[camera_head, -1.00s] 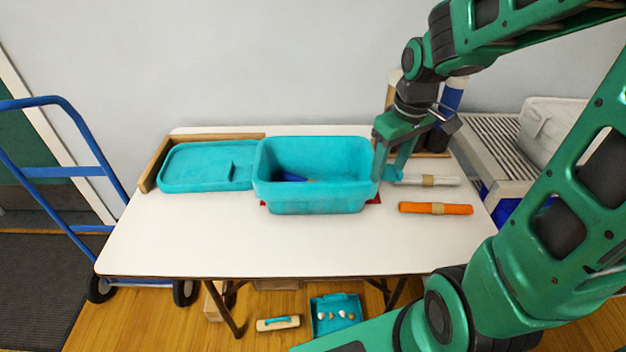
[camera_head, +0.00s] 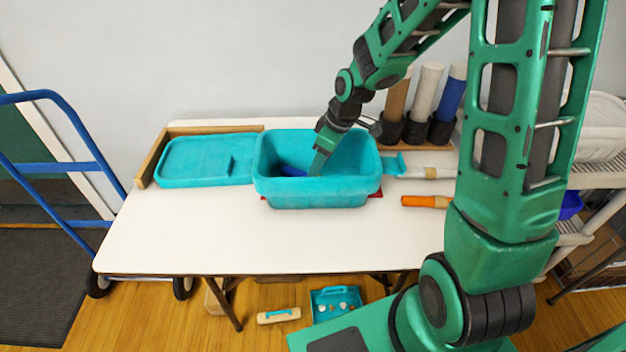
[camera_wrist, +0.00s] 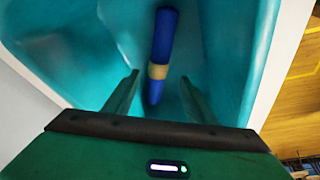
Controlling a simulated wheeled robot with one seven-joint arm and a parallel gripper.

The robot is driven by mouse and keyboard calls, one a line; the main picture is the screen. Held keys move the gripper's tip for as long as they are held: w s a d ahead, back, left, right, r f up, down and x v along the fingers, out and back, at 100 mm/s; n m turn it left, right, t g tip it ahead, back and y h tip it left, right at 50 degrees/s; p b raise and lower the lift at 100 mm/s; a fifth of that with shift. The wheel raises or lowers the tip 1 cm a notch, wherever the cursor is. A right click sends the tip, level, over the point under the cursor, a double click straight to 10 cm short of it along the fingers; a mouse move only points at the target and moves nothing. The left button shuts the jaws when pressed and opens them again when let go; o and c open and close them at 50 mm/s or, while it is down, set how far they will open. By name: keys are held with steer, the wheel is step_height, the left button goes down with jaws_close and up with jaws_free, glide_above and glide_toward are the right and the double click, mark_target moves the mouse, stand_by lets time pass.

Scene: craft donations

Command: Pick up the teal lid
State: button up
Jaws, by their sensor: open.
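The teal lid (camera_head: 190,161) lies flat at the left of the white table, with a raised handle on it, just left of the teal bin. The teal bin (camera_head: 317,193) stands open beside it. My gripper (camera_head: 317,168) points down into the bin, away from the lid. In the wrist view my gripper (camera_wrist: 160,92) is open, its two fingers apart on either side of a blue roll with a tan band (camera_wrist: 161,50). The blue roll also shows inside the bin in the head view (camera_head: 292,171). The lid is not seen in the wrist view.
A wooden edge strip (camera_head: 148,168) borders the lid at left and behind. An orange roll (camera_head: 425,201) and a white roll (camera_head: 425,173) lie right of the bin. Upright rolls in black cups (camera_head: 415,131) stand at the back right. The table front (camera_head: 250,240) is clear.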

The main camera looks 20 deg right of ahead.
steer(key=shift+d+x, duration=0.15)
steer(key=shift+x, duration=1.25)
steer(key=shift+d+x, duration=0.1)
steer(key=shift+x, duration=1.25)
steer(key=c, duration=1.1)
